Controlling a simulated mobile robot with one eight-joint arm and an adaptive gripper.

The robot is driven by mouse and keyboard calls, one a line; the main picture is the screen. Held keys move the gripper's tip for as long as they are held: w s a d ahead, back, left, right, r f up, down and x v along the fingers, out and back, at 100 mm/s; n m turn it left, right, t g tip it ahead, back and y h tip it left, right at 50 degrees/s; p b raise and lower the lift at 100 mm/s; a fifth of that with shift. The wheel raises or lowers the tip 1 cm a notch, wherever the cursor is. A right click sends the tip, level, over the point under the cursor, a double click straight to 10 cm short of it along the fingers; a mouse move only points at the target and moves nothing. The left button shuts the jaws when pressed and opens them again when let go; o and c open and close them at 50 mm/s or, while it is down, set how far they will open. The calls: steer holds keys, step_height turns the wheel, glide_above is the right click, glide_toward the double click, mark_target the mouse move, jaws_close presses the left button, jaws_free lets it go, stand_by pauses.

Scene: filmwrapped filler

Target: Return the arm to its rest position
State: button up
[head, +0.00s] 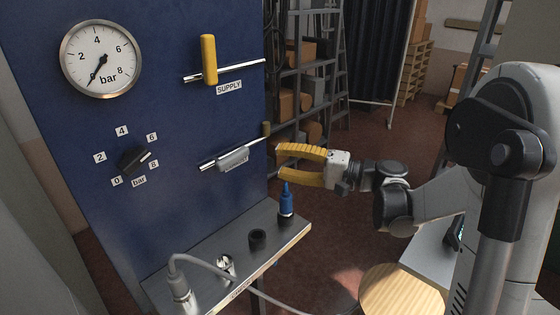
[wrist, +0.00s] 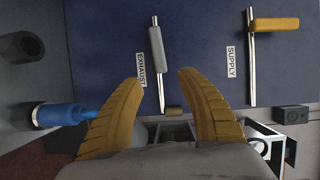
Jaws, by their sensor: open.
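My gripper (head: 279,164) is open and empty, with its yellow fingers pointing left towards the blue panel (head: 190,115). It is in front of the panel's right edge, above and beside the blue-tipped nozzle (head: 286,200), and looks clear of it. In the wrist view, the fingers (wrist: 160,79) are spread with nothing between them. The blue nozzle (wrist: 70,115) shows left of them, its tip partly behind the left finger. My arm stretches out from the right side of the head view.
A yellow supply handle (head: 209,60) stands across its pipe; a grey exhaust lever (head: 233,158) lies along its pipe. The gauge (head: 101,58) reads near 0. A shelf (head: 215,292) holds a black ring (head: 257,239) and a cabled connector (head: 182,290). A round wooden top (head: 400,292) stands below my arm.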

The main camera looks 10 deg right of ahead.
steer(key=shift+a, duration=0.1)
steer(key=s+a+f+n+g+h, duration=0.1)
steer(key=s+a+f+h, duration=0.15)
steer(key=s, duration=0.25)
steer(key=s+a+f+n+g+h, duration=0.1)
steer(key=s+a+g+h, duration=0.1)
steer(key=s+h, duration=0.25)
steer(key=s+d+f+n+h, duration=0.2)
steer(key=s+d+h, duration=0.2)
steer(key=s, duration=0.3)
steer(key=s+d+f+n+h, duration=0.1)
steer(key=s+d+f+h, duration=0.1)
steer(key=s, duration=0.5)
steer(key=shift+s+d+f+n+t+h, duration=0.2)
steer(key=shift+d+n+t+h, duration=0.15)
steer(key=shift+d+h, duration=0.6)
